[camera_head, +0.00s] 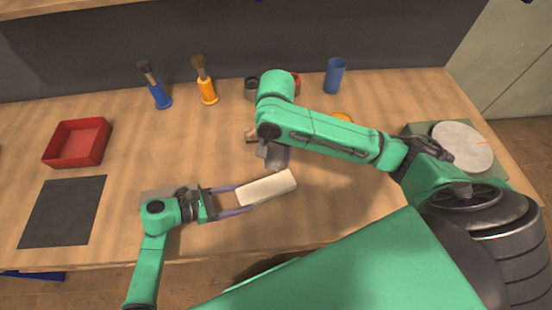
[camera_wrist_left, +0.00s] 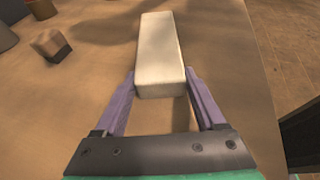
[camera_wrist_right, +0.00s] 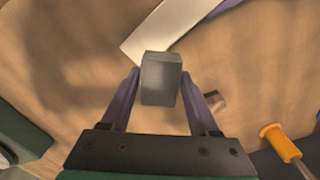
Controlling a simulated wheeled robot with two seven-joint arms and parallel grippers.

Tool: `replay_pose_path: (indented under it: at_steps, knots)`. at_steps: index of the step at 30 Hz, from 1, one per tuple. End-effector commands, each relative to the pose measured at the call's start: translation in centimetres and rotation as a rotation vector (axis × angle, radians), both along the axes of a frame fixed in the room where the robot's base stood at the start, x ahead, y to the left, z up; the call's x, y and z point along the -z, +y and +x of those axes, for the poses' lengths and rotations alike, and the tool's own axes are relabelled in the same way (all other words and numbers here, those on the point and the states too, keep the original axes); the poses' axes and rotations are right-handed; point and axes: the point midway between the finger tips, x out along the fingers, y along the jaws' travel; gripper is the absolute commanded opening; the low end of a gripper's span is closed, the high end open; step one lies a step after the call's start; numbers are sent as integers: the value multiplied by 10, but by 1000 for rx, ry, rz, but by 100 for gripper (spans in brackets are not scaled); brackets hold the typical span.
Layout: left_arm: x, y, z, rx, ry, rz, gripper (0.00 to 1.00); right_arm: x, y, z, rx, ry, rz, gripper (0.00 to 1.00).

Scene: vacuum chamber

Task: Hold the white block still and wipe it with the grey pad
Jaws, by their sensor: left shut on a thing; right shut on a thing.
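The white block (camera_head: 268,188) lies on the table at centre front, held at its left end by my left gripper (camera_head: 243,198), which is shut on its sides. In the left wrist view the white block (camera_wrist_left: 160,45) points away between the two fingers. My right gripper (camera_wrist_right: 160,76) is shut on the grey pad (camera_wrist_right: 161,82). In the head view the pad (camera_head: 278,158) is just behind the block, its upper part hidden by my right arm. In the right wrist view the pad overlaps the edge of the white block (camera_wrist_right: 168,26); I cannot tell whether they touch.
A small brown block (camera_wrist_left: 50,44) lies behind the white one. A red tray (camera_head: 77,143) and dark mat (camera_head: 63,212) are left. A round white disc (camera_head: 462,145) is right.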

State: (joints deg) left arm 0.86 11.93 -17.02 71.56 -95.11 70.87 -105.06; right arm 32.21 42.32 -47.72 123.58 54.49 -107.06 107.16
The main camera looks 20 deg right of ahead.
Motion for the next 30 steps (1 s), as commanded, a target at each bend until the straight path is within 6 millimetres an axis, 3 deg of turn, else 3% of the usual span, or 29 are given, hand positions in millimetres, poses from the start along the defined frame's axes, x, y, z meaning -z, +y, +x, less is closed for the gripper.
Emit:
replay_pose_path:
  at_steps: [7,22,23,24,25,30]
  knots:
    - [0,0,0,0,0,0,0,-18,0,0,0,-1,1,9]
    - [0,0,0,1,0,0,0,-20,0,0,0,-1,1,9]
    - [0,0,0,1,0,0,76,-20,0,0,1,-1,1,9]
    - [0,0,0,1,0,0,91,-20,0,0,1,-1,1,9]
    - [0,0,0,1,0,0,100,-20,0,0,1,-1,1,9]
    - [0,0,0,1,0,0,100,-20,0,0,1,-1,1,9]
